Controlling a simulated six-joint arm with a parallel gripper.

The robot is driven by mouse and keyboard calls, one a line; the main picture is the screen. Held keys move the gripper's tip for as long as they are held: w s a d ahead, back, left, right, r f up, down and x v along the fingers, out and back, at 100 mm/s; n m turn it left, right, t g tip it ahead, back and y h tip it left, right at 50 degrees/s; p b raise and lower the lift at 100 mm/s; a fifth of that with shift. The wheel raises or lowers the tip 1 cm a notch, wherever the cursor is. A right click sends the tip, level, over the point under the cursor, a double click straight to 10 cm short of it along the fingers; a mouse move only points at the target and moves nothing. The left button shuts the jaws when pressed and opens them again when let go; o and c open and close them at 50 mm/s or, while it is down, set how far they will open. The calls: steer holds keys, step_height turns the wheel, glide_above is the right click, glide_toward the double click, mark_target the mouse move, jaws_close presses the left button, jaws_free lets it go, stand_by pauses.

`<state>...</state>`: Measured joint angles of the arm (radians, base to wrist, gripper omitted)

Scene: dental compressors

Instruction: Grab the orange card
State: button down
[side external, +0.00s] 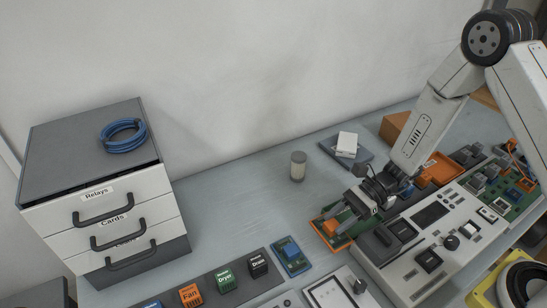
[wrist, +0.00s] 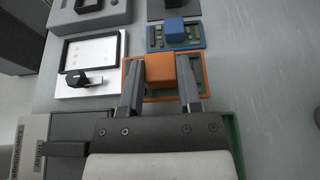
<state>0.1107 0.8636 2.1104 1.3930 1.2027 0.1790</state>
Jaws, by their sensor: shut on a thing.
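The orange card (side external: 326,231) is a small board with an orange frame, a green face and a raised orange block. It lies on or just above the grey bench, beside the white control unit; I cannot tell if it touches the bench. My gripper (side external: 347,211) reaches down over it. In the wrist view, the fingers of my gripper (wrist: 161,70) are shut on the orange block of the orange card (wrist: 126,80), one on each side. The near part of the card is hidden behind my gripper.
A blue card (side external: 291,256) lies close by; it also shows in the wrist view (wrist: 173,35). The white control unit (side external: 430,240) stands right of the orange card. A drawer cabinet (side external: 105,200) with a blue cable coil (side external: 123,136) is at left. A beige cylinder (side external: 298,166) stands behind.

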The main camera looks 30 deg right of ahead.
mark_target(347, 235)
steer(key=s+r, duration=0.2)
steer(key=r, duration=0.1)
steer(key=shift+s+d+r, duration=0.3)
steer(key=shift+s+d, duration=0.1)
steer(key=s+r, duration=0.1)
steer(key=s, duration=0.1)
steer(key=s+d+r, duration=0.1)
steer(key=s, duration=0.2)
steer(key=s+d+r, duration=0.1)
steer(key=s, duration=0.1)
steer(key=shift+s+r, duration=0.15)
steer(key=shift+s+d+r, duration=0.2)
steer(key=shift+s+r, duration=0.15)
steer(key=shift+s, duration=0.4)
